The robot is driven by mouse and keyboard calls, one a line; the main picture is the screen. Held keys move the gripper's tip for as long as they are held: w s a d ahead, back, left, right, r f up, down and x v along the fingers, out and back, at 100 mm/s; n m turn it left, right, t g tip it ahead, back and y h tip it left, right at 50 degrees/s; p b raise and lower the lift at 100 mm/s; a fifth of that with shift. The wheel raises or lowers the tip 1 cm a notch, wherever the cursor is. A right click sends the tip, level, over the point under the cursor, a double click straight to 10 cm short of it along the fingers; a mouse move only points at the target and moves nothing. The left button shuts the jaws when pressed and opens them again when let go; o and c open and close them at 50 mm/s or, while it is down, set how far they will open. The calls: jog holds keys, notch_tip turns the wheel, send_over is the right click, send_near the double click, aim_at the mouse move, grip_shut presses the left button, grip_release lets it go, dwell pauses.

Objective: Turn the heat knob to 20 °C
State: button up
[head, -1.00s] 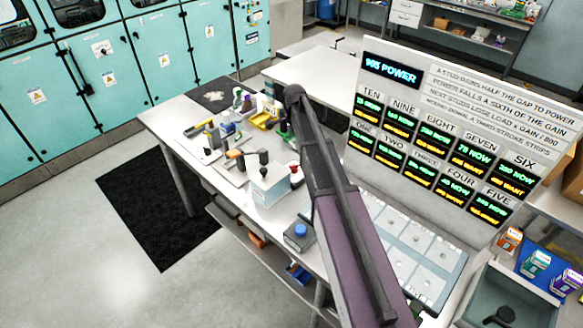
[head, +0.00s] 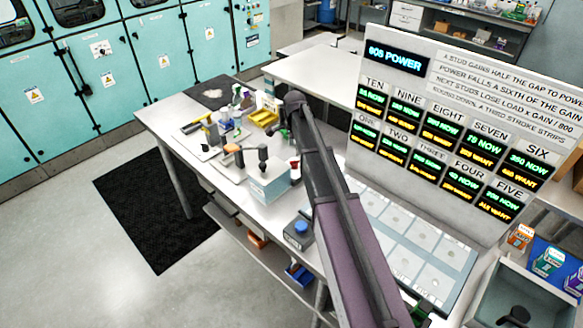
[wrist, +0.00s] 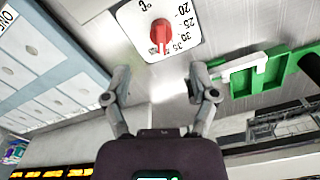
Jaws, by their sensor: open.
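The red heat knob (wrist: 160,36) sits on a white dial plate (wrist: 134,22) at the top of the wrist view. The plate carries a °C mark and the numbers 20, 25, 30 and 35. The knob's long shape runs up and down in the picture, its lower end on the side of the 35; I cannot tell its exact reading. My gripper (wrist: 160,75) is open and empty. Its two fingers stand apart, one to each side below the knob, not touching it. In the head view my arm hides the gripper, and I cannot make out the knob there.
A green bracket (wrist: 268,70) lies close to the right finger in the wrist view. A pale panel with round pads (wrist: 45,75) is at the left. In the head view, a large sign board (head: 450,120) stands behind my arm, and a light blue box (head: 268,185) is on the bench.

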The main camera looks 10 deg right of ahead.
aim_at(294, 161)
jog(key=shift+f+b, duration=3.55)
jog(key=shift+f, duration=0.3)
jog(key=shift+c, duration=0.2)
